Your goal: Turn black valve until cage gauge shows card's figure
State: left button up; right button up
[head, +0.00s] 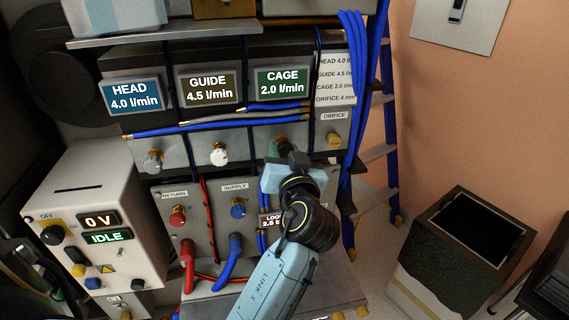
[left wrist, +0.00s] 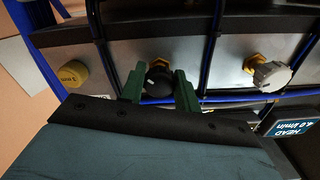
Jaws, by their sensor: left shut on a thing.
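The black valve (left wrist: 159,80) sits on the grey panel, between the two green fingers of my left gripper (left wrist: 160,92). The fingers are shut on its knob. In the head view my left gripper (head: 284,148) covers most of this valve, under the cage gauge (head: 282,83). The cage gauge reads 2.0 l/min. The card (head: 335,78) at the right of the panel lists head 4.0, guide 4.5, cage 2.0 and orifice 4 mm. The guide gauge (head: 209,87) reads 4.5 and the head gauge (head: 135,94) reads 4.0. My right gripper is out of view.
A white valve (head: 219,155) and a grey valve (head: 153,162) stand left of the gripper. The brass orifice knob (head: 334,140) is to its right, marked 3 mm in the wrist view. Blue hoses (head: 353,80) hang beside the card. A power box (head: 90,215) reads 0 V, IDLE.

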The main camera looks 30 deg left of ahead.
pick_arm(q)
jog(key=shift+n, duration=0.3)
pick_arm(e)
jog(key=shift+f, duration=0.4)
pick_arm(q)
jog(key=o, duration=1)
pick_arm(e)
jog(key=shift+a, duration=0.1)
